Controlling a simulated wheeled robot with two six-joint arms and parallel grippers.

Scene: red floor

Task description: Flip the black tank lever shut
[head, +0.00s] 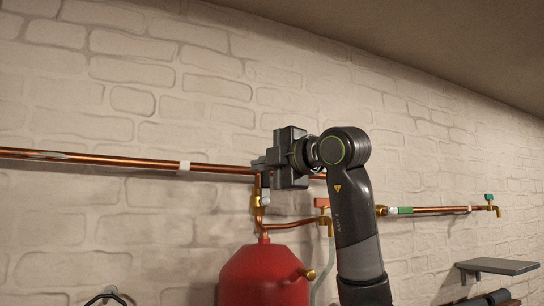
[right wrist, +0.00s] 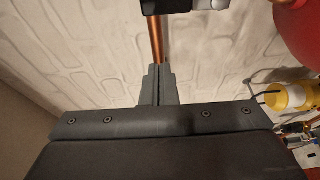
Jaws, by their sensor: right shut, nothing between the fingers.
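The black tank lever (head: 265,182) shows in the head view as a narrow dark upright piece with a pale end, beside the brass valve (head: 257,202) above the red tank (head: 262,276). In the right wrist view, a black bar with a pale end, seemingly the lever (right wrist: 178,5), crosses the top edge and is partly cut off. My right gripper (head: 259,163) is at the lever's upper end in the head view, and partly hides that area. Its fingers (right wrist: 158,70) are shut and empty, with a visible gap in the picture to the bar. My left gripper is not in view.
A copper pipe (head: 100,159) runs along the white brick wall. An orange-handled tap (head: 322,202), a green-handled valve (head: 405,210) and a teal-handled tap (head: 489,197) sit to the right. A grey shelf (head: 498,266) is at lower right. A yellow container (right wrist: 289,98) shows in the wrist view.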

